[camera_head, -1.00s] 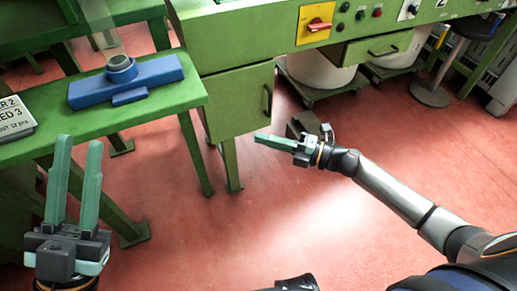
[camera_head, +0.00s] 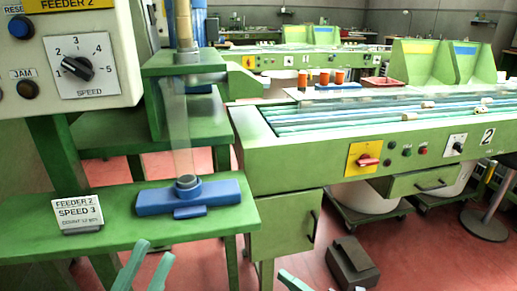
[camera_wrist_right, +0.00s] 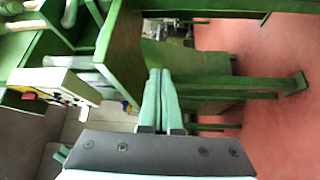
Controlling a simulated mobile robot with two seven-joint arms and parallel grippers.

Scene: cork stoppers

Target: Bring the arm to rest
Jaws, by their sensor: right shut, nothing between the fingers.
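My left gripper (camera_head: 146,258) is at the bottom edge of the head view. Its two green fingers stand apart with nothing between them; its body is cut off by the frame. My right gripper (camera_head: 290,281) shows only as a green fingertip at the bottom edge, to the right of the left one. In the right wrist view its fingers (camera_wrist_right: 160,85) lie together, shut and empty. The rest of both arms is out of the head view.
A green bench (camera_head: 110,228) holds a blue fixture (camera_head: 215,193) and a feeder sign (camera_head: 78,214). A green conveyor machine (camera_head: 300,165) stands to the right, with a cabinet (camera_head: 285,225) below. A dark box (camera_head: 352,262) is on the red floor.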

